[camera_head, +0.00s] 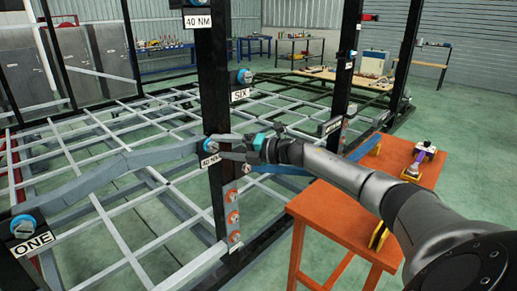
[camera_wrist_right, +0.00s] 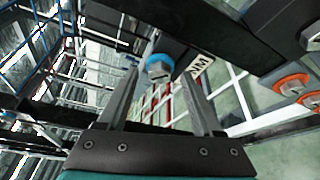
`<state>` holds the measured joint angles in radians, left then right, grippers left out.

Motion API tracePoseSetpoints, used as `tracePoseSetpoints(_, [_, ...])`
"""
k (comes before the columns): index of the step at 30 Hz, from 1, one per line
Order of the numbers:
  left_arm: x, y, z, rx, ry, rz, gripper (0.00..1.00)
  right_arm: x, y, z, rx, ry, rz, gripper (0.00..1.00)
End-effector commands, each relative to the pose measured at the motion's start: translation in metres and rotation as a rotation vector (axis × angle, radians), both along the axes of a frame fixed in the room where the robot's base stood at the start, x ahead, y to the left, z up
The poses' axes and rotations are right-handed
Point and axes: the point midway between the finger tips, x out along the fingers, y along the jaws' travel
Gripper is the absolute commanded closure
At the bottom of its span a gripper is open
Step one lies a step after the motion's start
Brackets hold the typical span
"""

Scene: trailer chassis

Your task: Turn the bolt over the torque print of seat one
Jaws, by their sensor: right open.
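A bolt with a blue collar (camera_head: 210,145) sits on the dark post, just above a white 40 NM print (camera_head: 209,161). A grey bar runs from it down left to another blue-collared bolt (camera_head: 22,227) above the ONE label (camera_head: 33,243). My right gripper (camera_head: 217,146) is open at the post, its fingertips close to the bolt above the print. In the right wrist view the bolt head (camera_wrist_right: 160,68) shows between the two open fingers (camera_wrist_right: 160,85), with gaps on both sides. The print (camera_wrist_right: 201,70) is partly hidden by a finger. My left gripper is out of view.
A SIX label (camera_head: 240,95) with a blue bolt (camera_head: 244,76) and an upper 40 NM print (camera_head: 197,22) are on the posts. Orange-ringed bolts (camera_head: 232,217) sit lower down. An orange table (camera_head: 345,220) stands below my right arm. Grey frame bars lie behind.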

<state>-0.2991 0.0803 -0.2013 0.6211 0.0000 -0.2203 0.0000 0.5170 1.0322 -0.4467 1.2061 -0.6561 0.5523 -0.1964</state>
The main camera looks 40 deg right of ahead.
Motion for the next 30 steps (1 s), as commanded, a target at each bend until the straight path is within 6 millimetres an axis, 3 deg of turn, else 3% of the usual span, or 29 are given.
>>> tracePoseSetpoints(12, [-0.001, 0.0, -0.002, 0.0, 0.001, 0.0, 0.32, -0.042, -0.02, 0.005, 0.0, 0.003, -0.001, 0.32])
tracePoseSetpoints(30, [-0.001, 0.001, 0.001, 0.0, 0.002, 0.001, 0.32, -0.084, -0.04, 0.012, 0.002, 0.002, 0.0, 0.32])
